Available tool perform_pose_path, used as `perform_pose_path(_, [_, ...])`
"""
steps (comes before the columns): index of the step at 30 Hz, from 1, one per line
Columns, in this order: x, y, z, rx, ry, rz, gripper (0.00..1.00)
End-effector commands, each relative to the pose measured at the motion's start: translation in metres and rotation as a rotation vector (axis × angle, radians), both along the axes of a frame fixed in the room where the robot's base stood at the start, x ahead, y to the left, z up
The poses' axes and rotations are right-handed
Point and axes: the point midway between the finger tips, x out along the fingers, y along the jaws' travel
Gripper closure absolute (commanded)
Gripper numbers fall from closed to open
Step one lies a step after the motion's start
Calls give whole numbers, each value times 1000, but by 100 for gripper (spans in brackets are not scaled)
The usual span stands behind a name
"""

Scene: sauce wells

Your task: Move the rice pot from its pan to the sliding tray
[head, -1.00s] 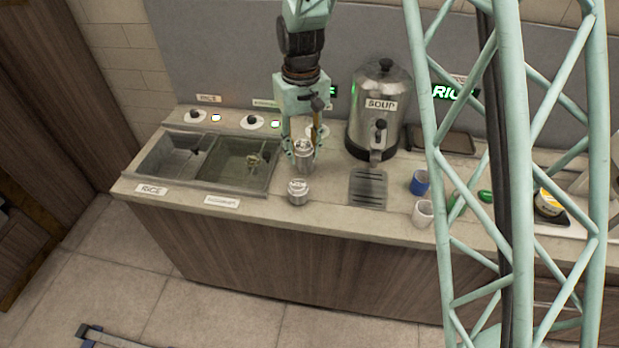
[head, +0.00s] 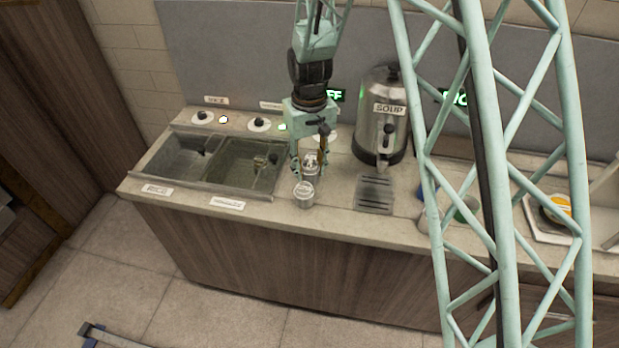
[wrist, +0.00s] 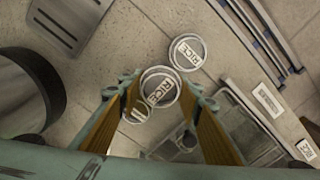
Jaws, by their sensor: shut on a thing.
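My gripper (head: 309,160) is shut on a small metal pot (head: 311,167), close above or on the counter; I cannot tell if it touches. In the wrist view the lid of this pot reads RICE (wrist: 160,88), and it sits between the fingers of my gripper (wrist: 160,112). A second metal pot (head: 304,194) stands just in front of it on the counter, and its lid also reads RICE (wrist: 188,52). A light tray (head: 537,232) with a yellow-topped tub is at the far right, partly hidden by my column. I cannot tell if it is the sliding tray.
Two recessed wells (head: 245,160) lie left of my gripper. A metal soup urn (head: 385,128) stands to the right, with a slotted drain plate (head: 375,195) before it. Cups (head: 467,207) are partly hidden behind my column. Clear counter lies between the front pot and the drain plate.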

Motion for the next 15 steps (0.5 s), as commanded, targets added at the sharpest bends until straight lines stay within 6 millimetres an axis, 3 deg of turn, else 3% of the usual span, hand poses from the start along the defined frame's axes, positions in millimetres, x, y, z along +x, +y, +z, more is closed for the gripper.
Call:
perform_pose_path(10, [0,0,-1,0,0,0,81])
perform_pose_path(15, [-1,0,-12,-1,2,0,81])
